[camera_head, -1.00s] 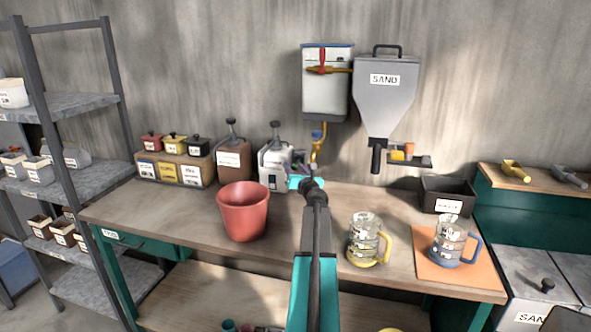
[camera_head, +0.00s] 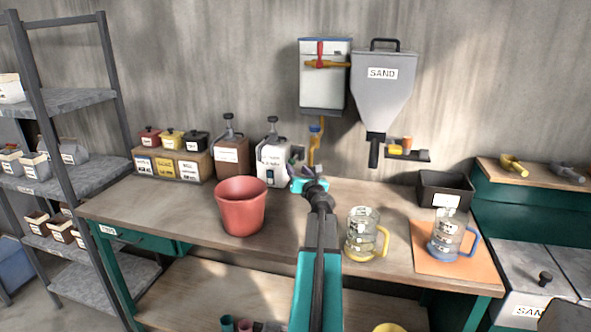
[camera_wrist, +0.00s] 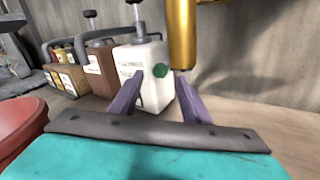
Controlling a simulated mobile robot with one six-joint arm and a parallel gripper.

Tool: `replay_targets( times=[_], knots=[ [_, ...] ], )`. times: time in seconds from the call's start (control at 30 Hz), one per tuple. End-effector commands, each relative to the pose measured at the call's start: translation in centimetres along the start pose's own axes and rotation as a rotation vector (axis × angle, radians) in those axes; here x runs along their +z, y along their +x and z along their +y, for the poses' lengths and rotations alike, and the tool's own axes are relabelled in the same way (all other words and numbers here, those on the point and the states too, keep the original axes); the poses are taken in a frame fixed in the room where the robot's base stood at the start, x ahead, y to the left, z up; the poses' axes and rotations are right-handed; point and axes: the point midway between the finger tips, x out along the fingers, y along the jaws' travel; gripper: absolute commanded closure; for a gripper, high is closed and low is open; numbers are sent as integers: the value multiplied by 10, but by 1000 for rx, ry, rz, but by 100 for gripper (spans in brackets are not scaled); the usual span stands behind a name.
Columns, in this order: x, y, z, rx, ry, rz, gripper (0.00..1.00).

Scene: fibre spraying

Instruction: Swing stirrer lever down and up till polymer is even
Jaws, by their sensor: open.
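The white polymer canister (camera_head: 269,169) stands at the back of the bench, and it also shows in the wrist view (camera_wrist: 122,66). A grey stem with a dark knob (camera_head: 271,121), seemingly the stirrer lever, rises upright from its top. In the wrist view the stem (camera_wrist: 138,22) is cut off by the top edge. My gripper (camera_wrist: 160,82) is open and empty, its purple fingers in front of the canister's right side, around a green disc in the picture. I cannot tell whether they touch it. The polymer inside is hidden.
A yellow pipe (camera_wrist: 182,35) hangs just beyond my right finger. A brown canister (camera_head: 232,158) stands left of the white one. A red pot (camera_head: 241,207) is to the left of my arm, a glass jug (camera_head: 361,235) to its right.

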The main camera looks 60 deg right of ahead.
Motion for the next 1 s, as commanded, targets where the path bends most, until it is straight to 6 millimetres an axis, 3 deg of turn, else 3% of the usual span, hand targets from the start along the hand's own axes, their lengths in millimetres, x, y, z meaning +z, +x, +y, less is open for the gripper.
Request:
replay_targets(
  times=[0.6,1.0],
  knots=[
    [0,-64,1,0,0,-1,57],
    [1,-77,1,1,0,-1,57]
  ],
)
